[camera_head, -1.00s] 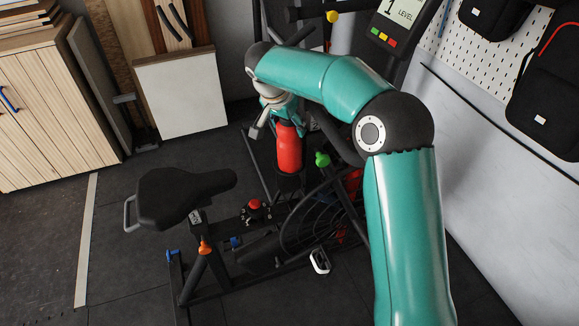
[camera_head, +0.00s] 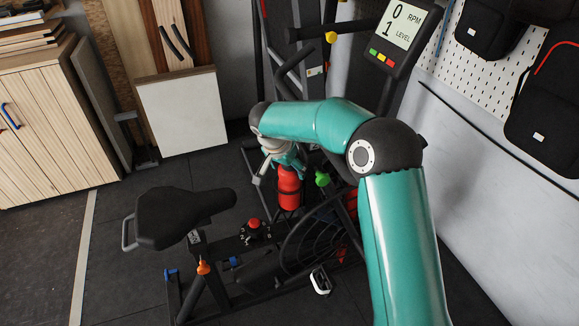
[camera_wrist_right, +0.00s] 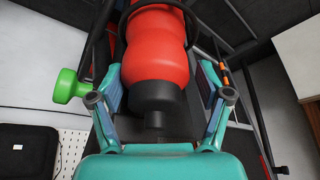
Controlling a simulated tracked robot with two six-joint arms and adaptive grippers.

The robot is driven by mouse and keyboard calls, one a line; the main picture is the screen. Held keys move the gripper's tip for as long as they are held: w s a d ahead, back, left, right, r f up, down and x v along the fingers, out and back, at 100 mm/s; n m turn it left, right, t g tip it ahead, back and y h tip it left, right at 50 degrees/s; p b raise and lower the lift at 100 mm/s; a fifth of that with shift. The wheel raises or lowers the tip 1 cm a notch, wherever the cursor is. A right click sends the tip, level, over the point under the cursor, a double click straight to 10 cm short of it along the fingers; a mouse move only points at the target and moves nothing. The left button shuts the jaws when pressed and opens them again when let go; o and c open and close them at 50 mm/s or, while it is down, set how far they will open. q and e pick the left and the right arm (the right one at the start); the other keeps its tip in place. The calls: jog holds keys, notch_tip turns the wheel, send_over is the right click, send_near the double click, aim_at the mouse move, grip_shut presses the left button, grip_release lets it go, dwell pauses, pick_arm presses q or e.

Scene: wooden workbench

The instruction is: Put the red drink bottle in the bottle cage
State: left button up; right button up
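The red drink bottle (camera_head: 289,190) stands about upright on the exercise bike, below my right gripper (camera_head: 288,165). In the right wrist view the bottle (camera_wrist_right: 158,45) shows its red body and black cap end towards me. The dark ring of the bottle cage (camera_wrist_right: 123,22) goes around the bottle's body; how deep it sits is hidden. My right gripper (camera_wrist_right: 160,92) is open, one finger on each side of the black cap, with a visible gap on both sides. My left gripper is out of view.
The bike's saddle (camera_head: 180,215), red knob (camera_head: 253,224) and green knob (camera_head: 322,178) are close by. The handlebar and console (camera_head: 392,35) rise behind. A wooden cabinet (camera_head: 45,120) stands at the left, and bags hang on the pegboard at the right.

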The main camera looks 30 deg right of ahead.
jog(key=shift+r, duration=0.1)
jog(key=v, duration=1.2)
jog(key=s+a+f+n+y, duration=0.2)
jog(key=a+f, duration=0.2)
jog(key=f, duration=0.4)
jog(key=s+a+f+n+g+y, duration=0.1)
jog(key=s+a+f+n, duration=0.2)
jog(key=f, duration=0.5)
jog(key=a+f+n+y, duration=0.2)
jog(key=a+f, duration=0.3)
jog(key=f, duration=0.3)
jog(key=s+a+f+n+y, duration=0.1)
jog(key=s+a+f+n, duration=0.1)
jog(key=s+f, duration=0.5)
jog(key=s+a+f+n+y, duration=0.1)
jog(key=s+a+f, duration=0.4)
jog(key=s, duration=0.9)
jog(key=shift+s+a+f+n+y, duration=0.2)
jog(key=shift+f+n+y, duration=0.3)
jog(key=shift+f, duration=0.45)
